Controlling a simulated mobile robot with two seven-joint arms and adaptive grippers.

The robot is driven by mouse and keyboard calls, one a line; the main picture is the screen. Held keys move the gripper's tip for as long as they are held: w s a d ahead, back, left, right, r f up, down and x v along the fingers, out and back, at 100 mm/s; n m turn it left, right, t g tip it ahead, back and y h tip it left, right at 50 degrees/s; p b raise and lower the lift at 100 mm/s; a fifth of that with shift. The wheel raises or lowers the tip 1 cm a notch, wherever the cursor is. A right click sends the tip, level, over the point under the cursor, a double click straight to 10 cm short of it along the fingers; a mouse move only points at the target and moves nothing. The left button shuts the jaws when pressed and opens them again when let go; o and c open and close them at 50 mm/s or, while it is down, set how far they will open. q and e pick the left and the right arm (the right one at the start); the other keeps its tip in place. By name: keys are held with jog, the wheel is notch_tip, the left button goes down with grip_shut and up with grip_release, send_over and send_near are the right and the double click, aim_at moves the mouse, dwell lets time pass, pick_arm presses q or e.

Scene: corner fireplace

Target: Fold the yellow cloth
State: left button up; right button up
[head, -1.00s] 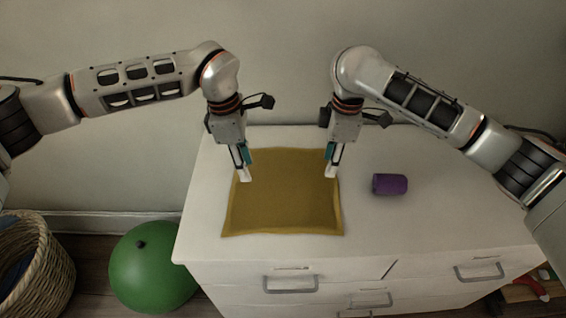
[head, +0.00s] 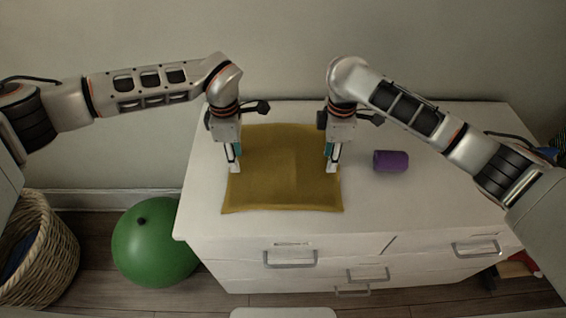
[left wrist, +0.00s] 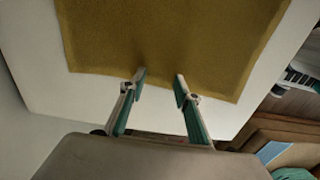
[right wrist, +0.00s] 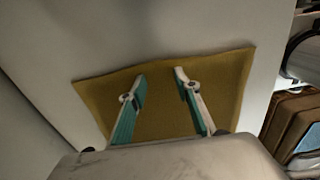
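The yellow cloth (head: 285,185) lies spread on a white chest of drawers, with slight creases. My left gripper (head: 235,168) is at the cloth's left edge, and my right gripper (head: 332,168) is near its right edge. In the left wrist view the left gripper's fingers (left wrist: 160,78) are apart with their tips at the edge of the cloth (left wrist: 170,35). In the right wrist view the right gripper's fingers (right wrist: 160,77) are apart over the cloth (right wrist: 165,115), with bare white top beyond its edge. Nothing shows gripped; fingertip contact with the cloth is unclear.
A purple cylinder (head: 391,161) lies on the white chest top (head: 445,190), right of the cloth. The top's right part is otherwise clear. A green ball (head: 155,245) and a wicker basket (head: 55,255) stand on the floor at the left. A wall is behind.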

pick_arm(q)
jog(key=shift+f, duration=0.25)
pick_arm(e)
jog(key=shift+f, duration=0.2)
pick_arm(q)
grip_shut()
pick_arm(e)
jog(key=shift+f, duration=0.1)
grip_shut()
pick_arm(q)
jog(key=shift+f, duration=0.1)
